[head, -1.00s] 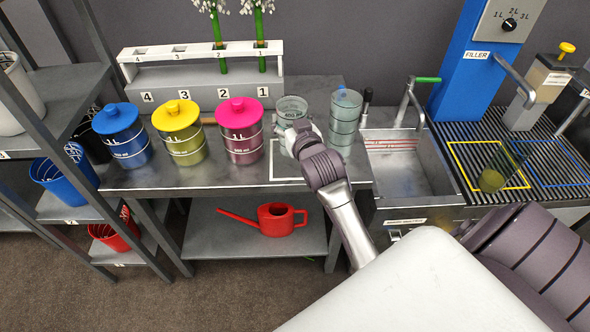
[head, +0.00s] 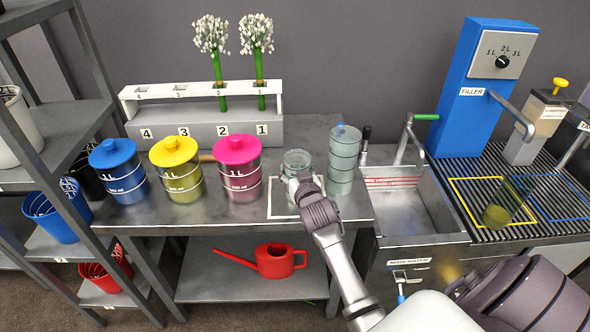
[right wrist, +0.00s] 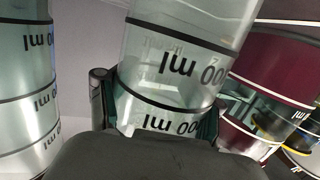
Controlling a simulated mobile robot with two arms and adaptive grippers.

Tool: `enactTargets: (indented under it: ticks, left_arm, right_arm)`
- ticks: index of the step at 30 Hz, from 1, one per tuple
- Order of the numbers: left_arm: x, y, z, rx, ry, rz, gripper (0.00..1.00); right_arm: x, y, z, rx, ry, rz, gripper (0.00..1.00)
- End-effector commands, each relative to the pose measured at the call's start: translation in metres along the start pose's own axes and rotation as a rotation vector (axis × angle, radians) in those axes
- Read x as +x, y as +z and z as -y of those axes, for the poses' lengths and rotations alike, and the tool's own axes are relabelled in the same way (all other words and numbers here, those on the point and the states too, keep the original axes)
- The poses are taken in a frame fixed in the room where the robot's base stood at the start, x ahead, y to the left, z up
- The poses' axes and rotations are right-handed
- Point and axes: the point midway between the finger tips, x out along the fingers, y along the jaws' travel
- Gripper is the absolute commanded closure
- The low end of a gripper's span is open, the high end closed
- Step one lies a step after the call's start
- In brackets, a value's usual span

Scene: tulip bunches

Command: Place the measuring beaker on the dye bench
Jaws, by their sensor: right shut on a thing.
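The measuring beaker (head: 297,160) is a small clear glass with markings, upright over the dye bench. My right gripper (head: 303,187) is shut around its side. In the right wrist view the beaker (right wrist: 185,60) fills the middle, with dark fingers (right wrist: 158,122) on either side of its lower part. The dye bench (head: 220,211) is a grey metal table with a white square outline (head: 284,218). The beaker is at this outline; I cannot tell if its base touches the bench. My left gripper is out of view.
A tall clear marked cylinder (head: 343,165) stands close right of the beaker. Lidded blue (head: 118,170), yellow (head: 178,168) and magenta (head: 240,166) jars stand left. A tulip rack (head: 200,128) is behind. A sink (head: 415,210) lies to the right.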

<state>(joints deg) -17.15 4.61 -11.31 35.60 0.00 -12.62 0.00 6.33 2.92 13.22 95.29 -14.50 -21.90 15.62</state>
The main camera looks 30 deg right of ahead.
Motion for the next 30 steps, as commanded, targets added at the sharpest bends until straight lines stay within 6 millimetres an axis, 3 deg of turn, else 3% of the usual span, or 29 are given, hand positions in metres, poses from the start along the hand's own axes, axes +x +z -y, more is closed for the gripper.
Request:
enactTargets:
  ticks: [8, 9, 14, 25, 30]
  left_arm:
    - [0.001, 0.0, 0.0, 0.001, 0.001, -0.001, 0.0]
    - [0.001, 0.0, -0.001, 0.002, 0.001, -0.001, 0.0]
    - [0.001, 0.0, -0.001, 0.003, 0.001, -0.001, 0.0]
    - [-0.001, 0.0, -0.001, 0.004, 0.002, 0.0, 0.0]
    - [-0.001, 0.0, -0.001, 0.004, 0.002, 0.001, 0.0]
  right_arm:
    - [0.0, 0.001, 0.0, 0.001, 0.0, -0.002, 0.84]
    - [0.0, 0.002, 0.0, 0.001, 0.0, -0.001, 0.36]
    - [0.0, 0.001, 0.0, 0.001, 0.0, -0.001, 0.1]
    - [0.0, -0.002, 0.0, 0.0, 0.0, -0.002, 0.09]
    - [-0.02, -0.001, 0.0, 0.001, -0.001, -0.002, 0.09]
